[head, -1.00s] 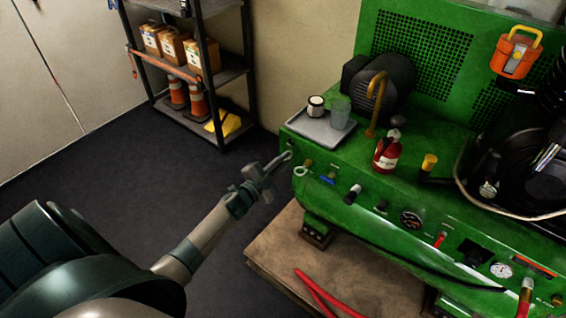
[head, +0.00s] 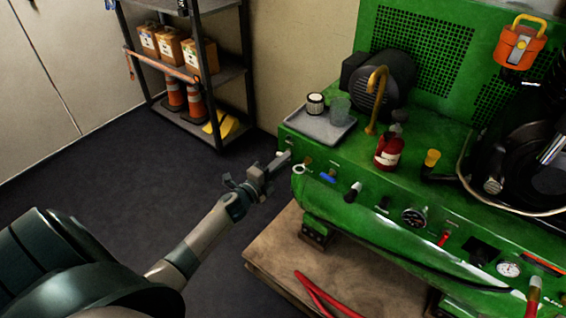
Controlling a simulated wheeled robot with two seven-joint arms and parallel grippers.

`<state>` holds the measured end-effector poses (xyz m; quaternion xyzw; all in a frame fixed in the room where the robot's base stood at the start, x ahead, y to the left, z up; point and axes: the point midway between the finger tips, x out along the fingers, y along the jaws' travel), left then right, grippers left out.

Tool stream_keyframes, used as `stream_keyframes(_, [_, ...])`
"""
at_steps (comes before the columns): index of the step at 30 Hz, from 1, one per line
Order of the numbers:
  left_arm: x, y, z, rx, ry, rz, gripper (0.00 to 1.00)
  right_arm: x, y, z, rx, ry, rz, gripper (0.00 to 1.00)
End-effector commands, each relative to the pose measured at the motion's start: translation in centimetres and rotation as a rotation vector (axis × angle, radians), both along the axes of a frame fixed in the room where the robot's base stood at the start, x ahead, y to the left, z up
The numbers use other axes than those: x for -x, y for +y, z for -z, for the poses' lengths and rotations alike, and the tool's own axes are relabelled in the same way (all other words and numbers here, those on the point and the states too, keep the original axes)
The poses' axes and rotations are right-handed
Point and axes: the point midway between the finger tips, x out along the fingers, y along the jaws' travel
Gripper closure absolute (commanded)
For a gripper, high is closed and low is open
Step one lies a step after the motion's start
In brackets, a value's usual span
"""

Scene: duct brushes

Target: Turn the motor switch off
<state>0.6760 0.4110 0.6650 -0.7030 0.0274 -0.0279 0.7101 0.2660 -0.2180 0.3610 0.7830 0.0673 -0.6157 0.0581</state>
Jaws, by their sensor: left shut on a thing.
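The green machine (head: 440,205) fills the right side, with a row of controls along its front panel. These include a brass knob (head: 307,161), a blue lever (head: 328,177), a black knob with a pale tip (head: 352,192) and a small black switch (head: 383,203). No label is readable, so I cannot tell which control is the motor switch. My left gripper (head: 283,161) reaches the panel's left end, left of the brass knob. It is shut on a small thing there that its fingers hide. My right gripper is out of view.
A grey tray (head: 318,130) with two cups sits above the panel's left end. A red bottle (head: 388,152) stands behind the controls. A wooden pallet (head: 265,255) with red hoses lies below. A shelf (head: 215,75) stands at the back left, with dark floor clear before it.

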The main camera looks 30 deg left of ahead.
Motion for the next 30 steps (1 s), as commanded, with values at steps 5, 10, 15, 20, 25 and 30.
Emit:
stream_keyframes(5, [0.05, -0.02, 0.1, -0.007, 0.001, 0.0, 1.0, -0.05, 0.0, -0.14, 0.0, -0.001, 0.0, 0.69])
stream_keyframes(10, [0.05, -0.02, 0.11, -0.006, 0.002, 0.0, 1.0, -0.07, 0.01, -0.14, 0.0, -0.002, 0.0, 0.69])
stream_keyframes(15, [0.04, -0.02, 0.1, -0.006, 0.002, 0.0, 0.71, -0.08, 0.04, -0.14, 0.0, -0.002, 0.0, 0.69])
stream_keyframes(20, [0.02, -0.02, 0.06, -0.005, 0.001, 0.0, 0.71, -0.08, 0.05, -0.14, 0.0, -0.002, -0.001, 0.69])
stream_keyframes(25, [0.14, 0.0, 0.05, -0.005, 0.001, 0.0, 0.71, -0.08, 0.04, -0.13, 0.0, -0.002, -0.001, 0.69])
stream_keyframes(30, [1.0, 0.08, 0.15, -0.005, 0.002, 0.0, 0.71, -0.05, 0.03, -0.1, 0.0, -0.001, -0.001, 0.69])
